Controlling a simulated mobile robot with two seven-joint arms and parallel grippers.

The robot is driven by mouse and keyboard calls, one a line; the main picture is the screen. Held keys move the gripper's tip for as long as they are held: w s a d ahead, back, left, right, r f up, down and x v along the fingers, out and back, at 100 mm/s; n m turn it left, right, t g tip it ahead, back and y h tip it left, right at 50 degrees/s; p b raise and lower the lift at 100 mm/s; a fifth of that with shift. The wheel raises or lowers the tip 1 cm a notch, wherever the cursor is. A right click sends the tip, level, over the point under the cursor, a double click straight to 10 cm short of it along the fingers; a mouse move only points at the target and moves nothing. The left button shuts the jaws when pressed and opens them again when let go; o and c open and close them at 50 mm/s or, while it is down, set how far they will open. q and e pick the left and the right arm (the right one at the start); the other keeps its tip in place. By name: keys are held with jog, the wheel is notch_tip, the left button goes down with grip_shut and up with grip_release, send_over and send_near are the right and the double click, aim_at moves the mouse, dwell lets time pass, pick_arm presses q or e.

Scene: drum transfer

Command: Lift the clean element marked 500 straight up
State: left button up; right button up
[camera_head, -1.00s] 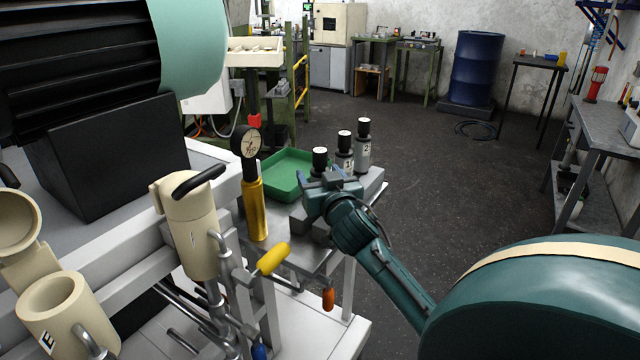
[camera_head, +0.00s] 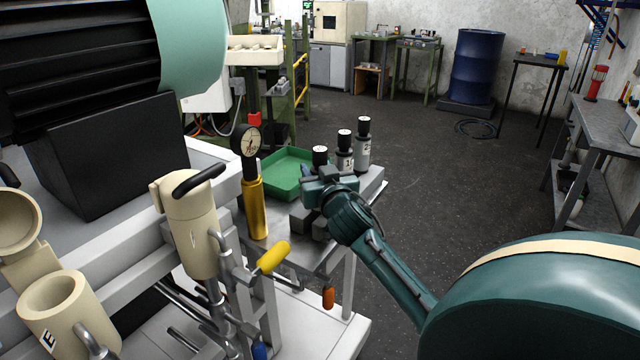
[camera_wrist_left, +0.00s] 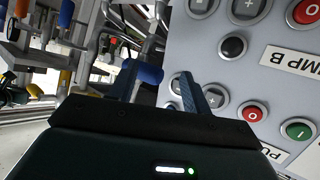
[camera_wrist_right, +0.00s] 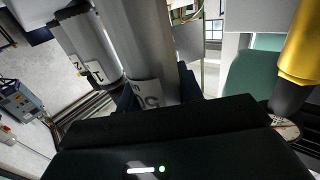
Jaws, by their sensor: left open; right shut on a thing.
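The element marked 500 shows its black cap with a white top (camera_head: 320,154) in the head view; my gripper hides its lower part. In the right wrist view its grey cylinder (camera_wrist_right: 147,50) carries a partly hidden label reading "50". My right gripper (camera_head: 316,184) is shut on it, with fingers on both sides in the right wrist view (camera_wrist_right: 158,92). I cannot tell whether its base is clear of the grey holder block (camera_head: 371,184). My left gripper (camera_wrist_left: 158,84) is open and empty near a grey button panel (camera_wrist_left: 240,65); it is outside the head view.
Two similar elements, marked with 1 (camera_head: 344,158) and 2 (camera_head: 363,150), stand close behind in the block. A green tray (camera_head: 282,172) lies to the left. A yellow-handled dial gauge (camera_head: 255,205) stands upright nearer me. Open floor lies to the right.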

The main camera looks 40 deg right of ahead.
aim_at(318, 150)
jog(key=shift+c, duration=0.8)
jog(key=shift+r, duration=0.1)
notch_tip(318, 150, up, 8)
jog(key=shift+r+p, duration=0.2)
jog(key=shift+p, duration=0.45)
jog(key=shift+r, duration=0.5)
pick_arm(q)
jog(key=shift+f+b, duration=1.15)
jog(key=shift+b, duration=0.45)
pick_arm(e)
jog(key=shift+f, duration=2.3)
